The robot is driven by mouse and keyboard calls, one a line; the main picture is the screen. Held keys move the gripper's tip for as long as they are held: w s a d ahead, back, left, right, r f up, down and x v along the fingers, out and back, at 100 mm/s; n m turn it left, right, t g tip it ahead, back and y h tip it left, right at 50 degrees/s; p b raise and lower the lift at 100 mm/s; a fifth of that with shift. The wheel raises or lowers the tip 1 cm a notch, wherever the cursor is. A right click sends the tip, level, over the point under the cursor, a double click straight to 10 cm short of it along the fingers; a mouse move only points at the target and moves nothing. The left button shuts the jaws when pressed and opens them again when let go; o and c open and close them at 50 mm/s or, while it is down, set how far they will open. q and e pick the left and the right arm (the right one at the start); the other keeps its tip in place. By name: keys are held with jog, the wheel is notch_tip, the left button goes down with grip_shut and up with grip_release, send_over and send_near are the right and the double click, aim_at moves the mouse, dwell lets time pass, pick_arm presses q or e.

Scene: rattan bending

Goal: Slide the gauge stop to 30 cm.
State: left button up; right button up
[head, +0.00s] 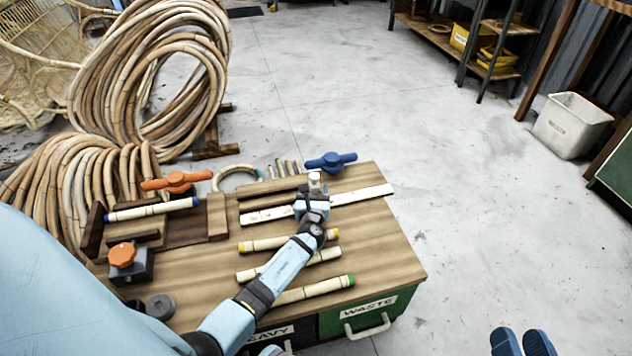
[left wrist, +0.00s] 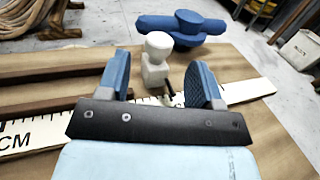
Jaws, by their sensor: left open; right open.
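The gauge stop (head: 315,181) is a small pale block with a rounded knob on the white ruler (head: 362,195) along the bench. In the left wrist view the stop (left wrist: 156,58) stands upright between and slightly beyond the blue fingers of my left gripper (left wrist: 162,78). The gripper is open, with gaps showing at both sides of the stop. The ruler (left wrist: 28,136) shows "CM" at its left end; the marks at the stop are hidden or too small to read. My right gripper (head: 521,338) is open and empty over the floor at lower right.
Wooden strips (head: 270,200) lie behind and left of the stop. A blue wing-shaped handle (head: 331,161) stands behind it. Banded rattan poles (head: 315,290) lie at the front of the bench (head: 385,250). An orange-knobbed block (head: 122,256) stands left. The ruler's right part looks clear.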

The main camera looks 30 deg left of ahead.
aim_at(314, 180)
pick_arm(q)
jog(key=b+x, duration=0.2)
jog(key=x, duration=0.3)
jog(key=shift+w+f, duration=0.1)
jog(key=shift+w, duration=0.05)
jog(key=shift+w+a, duration=0.3)
jog(key=shift+w, duration=0.15)
pick_arm(e)
jog(key=shift+w+d+f+n, duration=0.1)
jog(key=shift+w+f+n, duration=0.1)
jog(key=shift+f, duration=0.25)
jog(key=shift+w+d+f+n, duration=0.1)
jog(key=shift+w+f+n, duration=0.1)
jog(key=shift+f, duration=0.25)
